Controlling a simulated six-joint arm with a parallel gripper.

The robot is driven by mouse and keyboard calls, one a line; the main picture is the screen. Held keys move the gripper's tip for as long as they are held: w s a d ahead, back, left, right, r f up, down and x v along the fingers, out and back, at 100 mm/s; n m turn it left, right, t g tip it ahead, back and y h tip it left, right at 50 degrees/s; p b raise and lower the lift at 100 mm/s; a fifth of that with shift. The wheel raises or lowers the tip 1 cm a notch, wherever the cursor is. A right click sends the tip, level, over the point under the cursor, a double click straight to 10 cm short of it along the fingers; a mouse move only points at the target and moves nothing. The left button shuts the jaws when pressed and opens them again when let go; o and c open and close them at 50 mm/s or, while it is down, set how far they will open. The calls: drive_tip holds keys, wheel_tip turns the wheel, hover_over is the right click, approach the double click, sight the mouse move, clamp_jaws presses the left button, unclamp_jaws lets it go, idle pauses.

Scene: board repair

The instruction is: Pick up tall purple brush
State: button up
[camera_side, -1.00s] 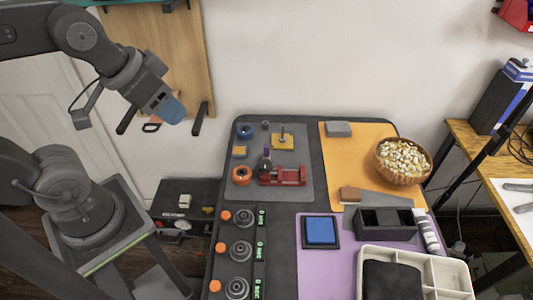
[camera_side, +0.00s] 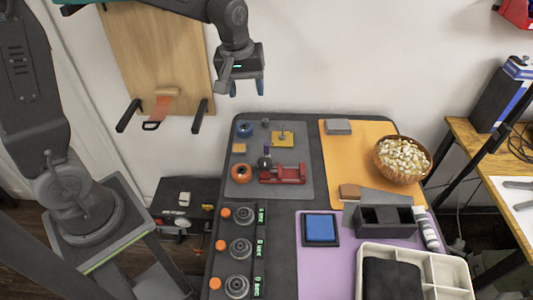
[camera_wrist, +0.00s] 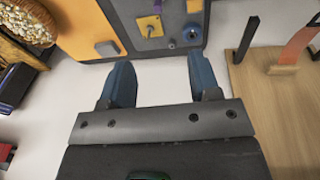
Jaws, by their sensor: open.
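The tall purple brush (camera_side: 267,152) stands upright on the grey mat, just left of the red vise (camera_side: 283,174) in the side view. In the wrist view only a small purple tip (camera_wrist: 157,3) shows at the top edge, seemingly the brush's; the rest is cut off. My gripper (camera_side: 246,87) is open and empty, with blue fingers pointing down. It hangs in the air above and behind the table's back edge, apart from the brush. In the wrist view the gripper (camera_wrist: 160,65) has white wall between its fingers.
Around the brush lie an orange roll (camera_side: 242,172), a blue roll (camera_side: 244,129), an orange block (camera_side: 239,148) and a yellow plate with a post (camera_side: 283,140). A bowl (camera_side: 402,158) stands on the orange mat. A wooden board with hooks (camera_side: 160,60) is on the wall.

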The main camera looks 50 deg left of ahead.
sight(267, 143)
drive_tip(key=w+f+n, duration=0.1)
drive_tip(key=w+f, duration=0.1)
drive_tip(key=f, duration=0.5)
drive_tip(key=w+a+f+n+g, duration=0.1)
drive_tip(key=w+f+n, duration=0.1)
drive_tip(key=f, duration=0.5)
drive_tip(key=w+a+f+n+g, duration=0.1)
drive_tip(key=w+f+n, duration=0.1)
drive_tip(key=f, duration=0.5)
drive_tip(key=shift+w+f, duration=0.15)
drive_tip(key=shift+w, duration=0.7)
drive_tip(key=shift+w+f, duration=0.15)
drive_tip(key=shift+f, duration=2.8)
drive_tip(key=c, duration=1)
drive_tip(key=shift+r, duration=0.15)
